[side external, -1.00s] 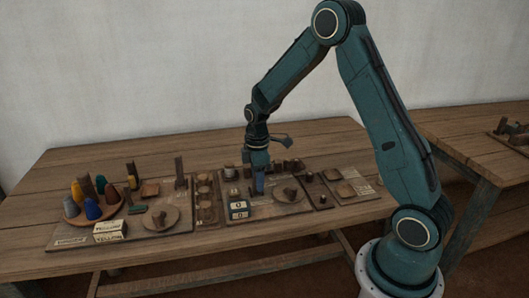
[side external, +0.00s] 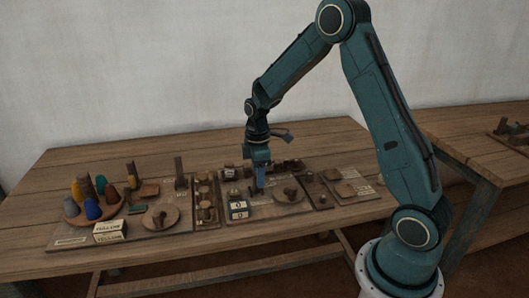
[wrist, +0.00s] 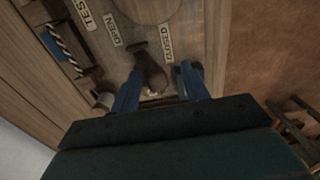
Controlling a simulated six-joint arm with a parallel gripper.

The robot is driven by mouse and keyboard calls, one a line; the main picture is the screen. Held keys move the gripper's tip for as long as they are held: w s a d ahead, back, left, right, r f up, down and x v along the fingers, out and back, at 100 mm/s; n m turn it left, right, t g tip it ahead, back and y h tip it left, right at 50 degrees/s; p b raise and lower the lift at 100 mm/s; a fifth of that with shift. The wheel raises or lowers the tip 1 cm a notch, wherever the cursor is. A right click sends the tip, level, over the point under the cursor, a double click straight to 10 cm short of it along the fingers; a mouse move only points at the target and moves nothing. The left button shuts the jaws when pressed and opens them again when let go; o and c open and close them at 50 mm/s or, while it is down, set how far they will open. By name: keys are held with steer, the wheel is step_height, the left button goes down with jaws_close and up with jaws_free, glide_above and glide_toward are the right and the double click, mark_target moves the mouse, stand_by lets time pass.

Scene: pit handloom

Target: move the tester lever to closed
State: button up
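In the wrist view, a dark brown lever (wrist: 151,72) lies between the two blue fingers of my gripper (wrist: 159,72). The fingers stand apart, with the lever closer to the left one; I cannot tell if they touch. An OPEN label (wrist: 112,29) lies up and left of the lever, and a CLOSED label (wrist: 166,43) lies just above right of it. In the side view, my gripper (side external: 260,189) points down low over the board; the lever cannot be made out there.
A black-and-white striped strip (wrist: 62,47) is at the wrist view's left. Coloured cones (side external: 92,209) stand far left. The table's back (side external: 130,150) is clear.

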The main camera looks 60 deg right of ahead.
steer(key=shift+w+r, duration=0.1)
steer(key=shift+r, duration=2.4)
steer(key=shift+a+r, duration=0.15)
steer(key=shift+r, duration=0.3)
steer(key=s+a+r+m+t, duration=0.25)
steer(key=s+a+r, duration=0.25)
steer(key=s+r, duration=0.25)
steer(key=s+a+r+m+t, duration=0.2)
steer(key=s+a+r+m, duration=0.25)
steer(key=s+r, duration=0.35)
steer(key=s+a+m+t, duration=0.1)
steer(key=s+a+m, duration=0.1)
steer(key=s, duration=0.6)
steer(key=shift+s+a+f, duration=0.15)
steer(key=shift+s+f, duration=0.15)
